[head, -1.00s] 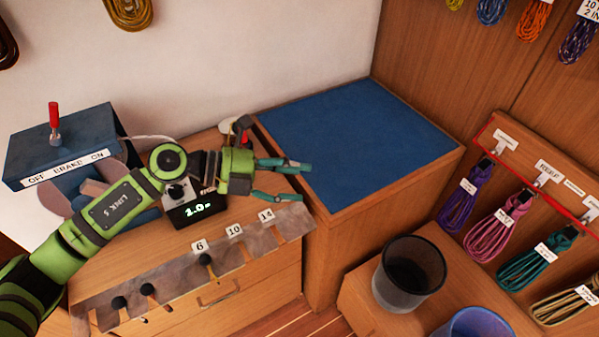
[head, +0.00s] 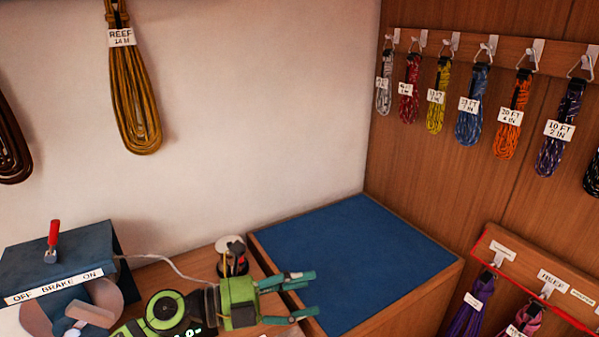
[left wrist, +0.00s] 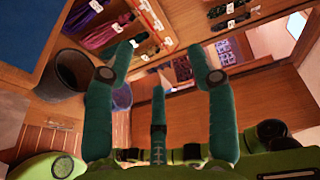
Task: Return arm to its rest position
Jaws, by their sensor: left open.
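My left arm comes in from the bottom of the head view. Its green gripper (head: 305,296) has teal fingers spread apart with nothing between them. The fingers reach right, over the near left part of the blue-topped cabinet (head: 350,250); the height above it is hard to tell. In the left wrist view the gripper (left wrist: 160,75) shows three separate teal fingers, open and empty. My right gripper is not in view.
A brake box (head: 60,260) with a red-handled lever stands at the left. A small stand with a round top (head: 231,250) is close behind my gripper. Several coiled lines hang on the right wall; an ochre coil (head: 135,90) hangs at the back. A dark bin (left wrist: 60,75) shows in the wrist view.

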